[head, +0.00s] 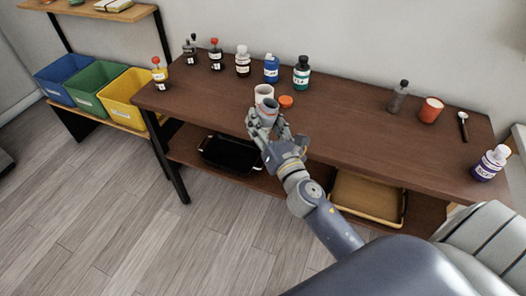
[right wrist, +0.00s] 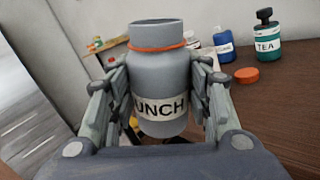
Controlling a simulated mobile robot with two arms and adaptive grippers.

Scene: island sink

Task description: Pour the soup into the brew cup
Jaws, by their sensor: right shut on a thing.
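My right gripper (head: 266,112) is shut around a grey jar whose label reads "UNCH" in the right wrist view (right wrist: 158,72). The jar has an orange ring at its neck and no lid on its mouth. It also shows in the head view (head: 269,105), near the table's front edge, looking roughly upright. A pale cup-like vessel (head: 263,91), perhaps the brew cup, is right behind the jar and partly hidden by it. I cannot see any soup inside the jar. My left gripper is not in view.
An orange lid (head: 286,101) lies on the brown table (head: 345,125) just right of the jar. Several bottles stand along the back, including a blue one (head: 271,69) and a green "TEA" one (head: 302,73). A red cup (head: 431,110) stands at right. The table's middle is clear.

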